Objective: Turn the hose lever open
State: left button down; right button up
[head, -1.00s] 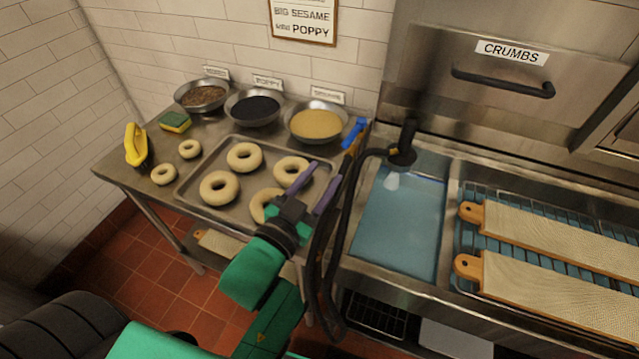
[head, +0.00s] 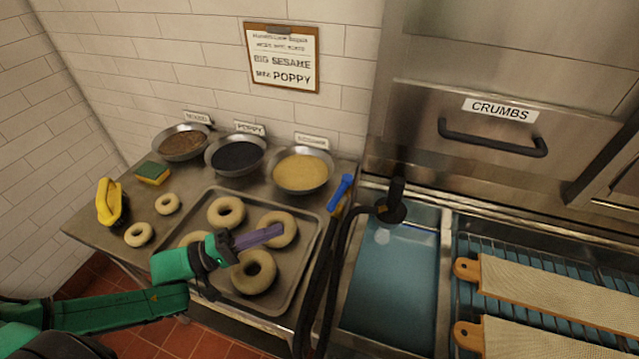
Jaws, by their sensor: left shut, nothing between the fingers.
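A blue lever (head: 340,192) stands at the right edge of the steel table, beside the sesame bowl. It slants up to the right, with a yellow-orange part partly hidden below it. A black hose (head: 338,255) runs down near it and loops to a black nozzle (head: 392,208) at the water basin. My left gripper (head: 278,231), with purple fingers, is shut and empty. It is over the bagel tray, to the left of and nearer than the lever, clear of it. My right gripper is not in view.
A tray (head: 312,250) with several bagels (head: 227,211) lies under my left gripper. Bowls of seeds (head: 300,170) stand behind it. A water basin (head: 390,290) and wooden boards (head: 550,295) are to the right. A yellow-handled tool (head: 108,203) and sponge (head: 152,173) are at left.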

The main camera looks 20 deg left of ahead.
pick_arm(q)
jog(key=w+a+r+n, duration=0.2)
jog(key=a+r, duration=0.1)
jog(key=a, duration=0.1)
send_near(339, 198)
jog(key=w+d, duration=0.3)
jog(key=w, duration=0.2)
jog(key=shift+d, duration=0.3)
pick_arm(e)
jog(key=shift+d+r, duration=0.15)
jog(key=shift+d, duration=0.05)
pick_arm(q)
jog(key=shift+f, duration=0.15)
